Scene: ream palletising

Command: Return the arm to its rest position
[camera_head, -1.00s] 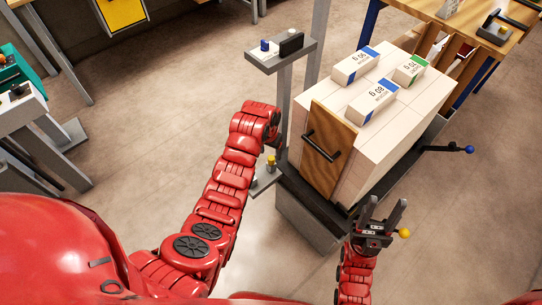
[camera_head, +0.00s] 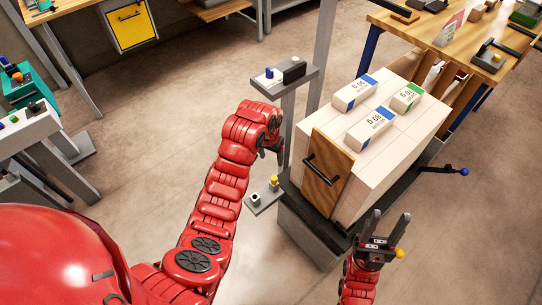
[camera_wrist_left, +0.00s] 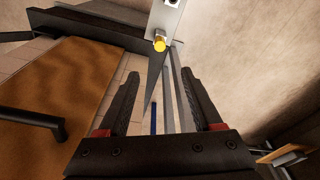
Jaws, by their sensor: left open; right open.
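My left arm comes in from the left in the head view, and its gripper (camera_head: 272,146) hangs beside the grey post, left of the stack with the wooden panel. Its fingers are small and partly hidden there. In the left wrist view the left gripper (camera_wrist_left: 158,76) is open, with nothing between its two dark fingers. My right gripper (camera_head: 384,232) is at the lower right of the head view, fingers up, open and empty, in front of the stack's near corner.
A pale stack (camera_head: 400,150) with a wooden panel (camera_head: 326,172) and black handle carries three labelled reams (camera_head: 371,127). Small grey shelves (camera_head: 285,78) with knobs stand close to my left gripper. A workbench (camera_head: 470,50) is at the back right. Open floor lies left of my left arm.

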